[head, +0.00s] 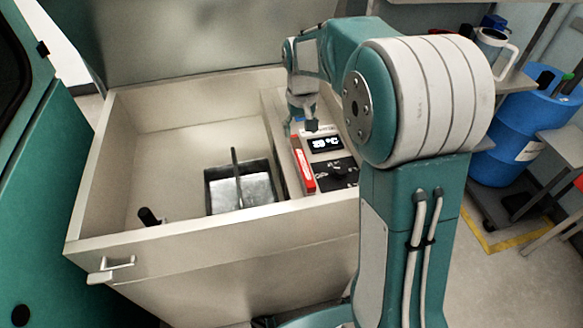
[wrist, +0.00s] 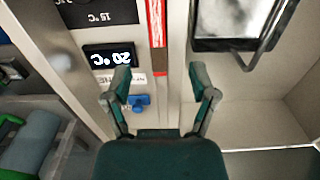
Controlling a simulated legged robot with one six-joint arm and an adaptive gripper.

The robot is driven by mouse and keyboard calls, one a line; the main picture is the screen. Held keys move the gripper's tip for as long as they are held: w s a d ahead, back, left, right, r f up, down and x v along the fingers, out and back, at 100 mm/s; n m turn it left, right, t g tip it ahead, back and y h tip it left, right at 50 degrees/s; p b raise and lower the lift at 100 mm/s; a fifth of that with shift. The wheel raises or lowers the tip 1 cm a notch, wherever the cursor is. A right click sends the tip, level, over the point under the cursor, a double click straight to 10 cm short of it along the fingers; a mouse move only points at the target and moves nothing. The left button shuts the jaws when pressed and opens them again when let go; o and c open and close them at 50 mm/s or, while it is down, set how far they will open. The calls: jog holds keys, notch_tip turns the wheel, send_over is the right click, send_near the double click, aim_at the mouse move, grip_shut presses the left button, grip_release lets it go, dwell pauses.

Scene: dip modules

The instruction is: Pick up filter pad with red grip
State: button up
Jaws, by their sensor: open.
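A long red piece with a white marking, seemingly the red grip of the filter pad (head: 303,171), lies along the left edge of the control panel, beside the open basin. In the wrist view the red strip (wrist: 157,30) runs down from the top edge, with a brownish section below it. Whether a pad is attached cannot be made out. My gripper (head: 303,122) hangs over the panel's far end. In the wrist view my gripper (wrist: 161,76) is open and empty, its fingers either side of the strip's line, near its lower end.
The panel has a lit display (head: 325,143) and a blue knob (wrist: 139,102). A metal tray with a handle (head: 241,188) sits in the cream basin (head: 170,151). A black-topped peg (head: 149,217) stands at the basin's near side. A blue barrel (head: 522,125) stands right.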

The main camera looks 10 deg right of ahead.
send_over(301, 159)
jog(key=d, duration=0.2)
notch_tip(301, 159, down, 5)
jog(key=f, duration=0.1)
jog(key=a+f, duration=0.1)
jog(key=f, duration=0.1)
jog(key=a+f, duration=0.1)
jog(key=f, duration=0.1)
jog(key=shift+a, duration=0.2)
jog(key=shift+w+d+f, duration=0.1)
jog(key=shift+d+f, duration=0.05)
jog(key=shift+f, duration=0.05)
jog(key=shift+d, duration=0.3)
jog(key=c, duration=0.7)
jog(key=shift+a, duration=0.1)
grip_shut()
jog(key=shift+a, duration=0.15)
